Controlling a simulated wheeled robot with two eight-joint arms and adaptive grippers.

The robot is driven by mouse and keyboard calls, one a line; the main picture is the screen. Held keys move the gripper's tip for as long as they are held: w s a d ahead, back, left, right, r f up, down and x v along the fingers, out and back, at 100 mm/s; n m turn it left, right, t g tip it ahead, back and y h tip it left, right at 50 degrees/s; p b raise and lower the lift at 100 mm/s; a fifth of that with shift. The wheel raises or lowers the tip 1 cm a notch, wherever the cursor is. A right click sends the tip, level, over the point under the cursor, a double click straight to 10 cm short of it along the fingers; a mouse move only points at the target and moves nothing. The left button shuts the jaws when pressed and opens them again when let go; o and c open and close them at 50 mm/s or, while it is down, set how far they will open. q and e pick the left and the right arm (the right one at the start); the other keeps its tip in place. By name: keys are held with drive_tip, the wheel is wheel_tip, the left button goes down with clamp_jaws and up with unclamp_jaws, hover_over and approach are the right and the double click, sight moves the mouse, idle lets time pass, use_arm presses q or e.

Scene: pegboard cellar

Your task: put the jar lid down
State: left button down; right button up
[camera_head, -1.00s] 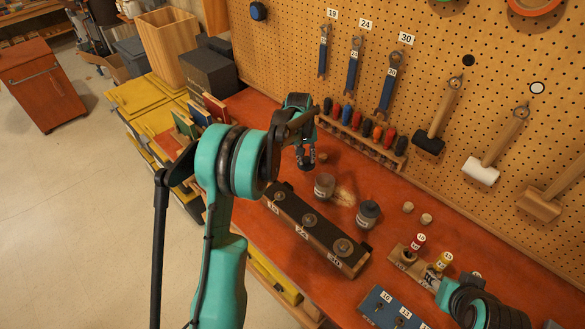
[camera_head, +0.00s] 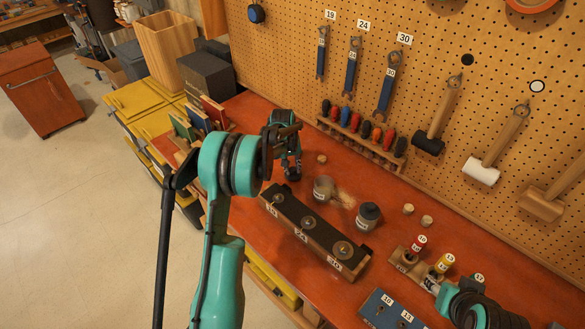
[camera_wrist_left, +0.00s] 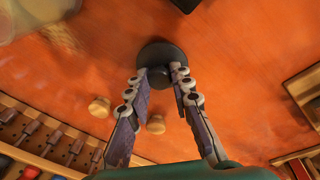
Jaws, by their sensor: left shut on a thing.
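My left gripper (camera_head: 291,172) is low over the red bench, left of the open glass jar. In the left wrist view its two fingers (camera_wrist_left: 163,78) are shut on the small knob of the dark round jar lid (camera_wrist_left: 160,54). The lid lies flat just beyond the fingertips, close to the bench top; I cannot tell whether it touches. In the head view the lid is hardly visible. The glass jar (camera_head: 323,188) has no lid on it. My right arm (camera_head: 475,304) enters at the lower right; its fingers are not clear.
A dark-lidded jar (camera_head: 368,215) stands right of the glass jar. A long black block with round pieces (camera_head: 290,208) lies in front. Small corks (camera_head: 409,208) and a screwdriver rack (camera_head: 362,138) are behind. Bare bench (camera_wrist_left: 235,65) surrounds the lid.

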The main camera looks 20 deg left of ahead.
use_arm(q)
drive_tip(key=c, duration=1.3)
unclamp_jaws()
drive_tip(key=shift+f, duration=0.15)
drive_tip(key=shift+c, duration=0.2)
